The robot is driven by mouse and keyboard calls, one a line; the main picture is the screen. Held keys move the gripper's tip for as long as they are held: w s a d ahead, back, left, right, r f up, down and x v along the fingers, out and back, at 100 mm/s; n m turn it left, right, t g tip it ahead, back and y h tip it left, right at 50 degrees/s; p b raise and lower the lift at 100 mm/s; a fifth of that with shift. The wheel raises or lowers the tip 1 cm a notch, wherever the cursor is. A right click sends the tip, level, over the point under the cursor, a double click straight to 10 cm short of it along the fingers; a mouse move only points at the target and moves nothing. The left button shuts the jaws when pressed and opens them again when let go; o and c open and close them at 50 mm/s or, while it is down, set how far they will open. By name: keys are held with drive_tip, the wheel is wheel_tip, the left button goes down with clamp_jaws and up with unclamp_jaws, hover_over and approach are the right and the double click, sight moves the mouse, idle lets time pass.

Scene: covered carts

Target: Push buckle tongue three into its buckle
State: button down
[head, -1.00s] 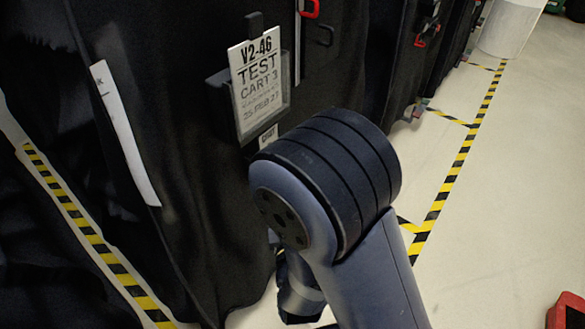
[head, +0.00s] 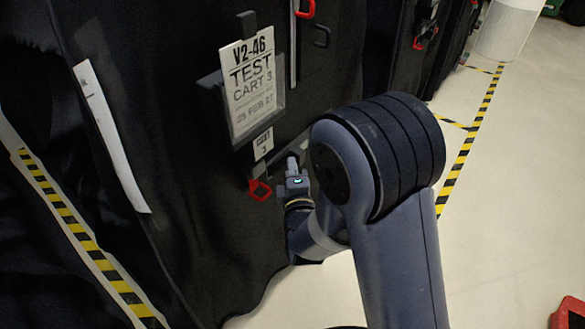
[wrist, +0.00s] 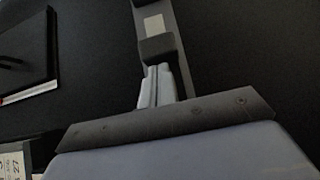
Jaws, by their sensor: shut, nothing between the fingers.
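A red buckle frame (head: 260,190) hangs low on the black cart cover, below a small white tag. My gripper (head: 292,163) is just to its right, fingers pointing up along the cover. In the wrist view my fingers (wrist: 158,87) are together, with nothing held between them. Their tips are at the lower edge of a dark block (wrist: 158,47) on a grey strap (wrist: 138,15) with a pale label; I cannot tell whether they touch it. The block may be the buckle tongue; the number three is not readable on it.
A sign reading TEST CART 3 (head: 252,85) hangs in a dark holder above. Another red buckle (head: 305,9) and a black hook (head: 321,37) are higher up. More covered carts stand behind.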

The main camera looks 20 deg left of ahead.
drive_tip(key=w, duration=0.1)
drive_tip(key=w+d+b, duration=0.1)
drive_tip(key=w, duration=0.1)
drive_tip(key=w+d+b, duration=0.1)
drive_tip(key=shift+w+r, duration=0.1)
drive_tip(key=shift+w, duration=0.3)
